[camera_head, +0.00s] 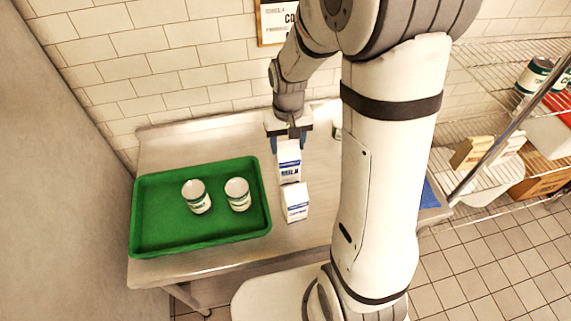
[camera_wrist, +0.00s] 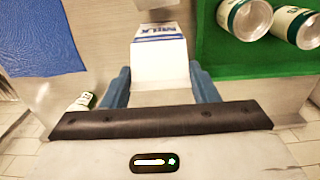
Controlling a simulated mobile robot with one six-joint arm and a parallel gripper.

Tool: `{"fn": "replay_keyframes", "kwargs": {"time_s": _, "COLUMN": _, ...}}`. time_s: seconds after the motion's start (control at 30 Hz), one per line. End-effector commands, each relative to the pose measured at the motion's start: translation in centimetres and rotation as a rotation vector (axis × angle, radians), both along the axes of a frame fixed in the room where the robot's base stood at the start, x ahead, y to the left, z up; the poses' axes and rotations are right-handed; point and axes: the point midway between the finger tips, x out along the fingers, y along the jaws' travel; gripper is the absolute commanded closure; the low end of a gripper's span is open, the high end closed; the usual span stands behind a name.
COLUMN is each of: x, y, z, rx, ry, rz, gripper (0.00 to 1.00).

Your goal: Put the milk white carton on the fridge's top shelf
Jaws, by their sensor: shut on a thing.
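The milk carton (camera_head: 289,162), white with a blue band and the word MILK, is between the blue fingers of my gripper (camera_head: 289,142) over the steel table. In the wrist view, the milk carton (camera_wrist: 160,57) sits between the fingers of my gripper (camera_wrist: 160,70), which is shut on it. A second white and blue carton (camera_head: 295,203) stands on the table just in front of the held one. I cannot tell whether the held carton is clear of the table. No fridge shows in either view.
A green tray (camera_head: 150,240) with two cans (camera_head: 196,197) (camera_head: 238,194) lies on the left of the steel table (camera_head: 230,258). Another can (camera_wrist: 82,102) shows in the wrist view. A wire rack (camera_head: 485,125) with goods stands at the right. A wall is close at the left.

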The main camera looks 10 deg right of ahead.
Motion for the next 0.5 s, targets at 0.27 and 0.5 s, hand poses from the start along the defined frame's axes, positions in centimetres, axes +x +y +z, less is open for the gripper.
{"fn": "replay_keyframes", "kwargs": {"time_s": 0.27, "x": 0.0, "y": 0.0, "z": -3.2, "rx": 0.000, "ry": 0.001, "rz": 0.001, "gripper": 1.00}}
{"fn": "replay_keyframes", "kwargs": {"time_s": 0.5, "x": 0.0, "y": 0.1, "z": -6.3, "rx": 0.000, "ry": 0.002, "rz": 0.002, "gripper": 1.00}}
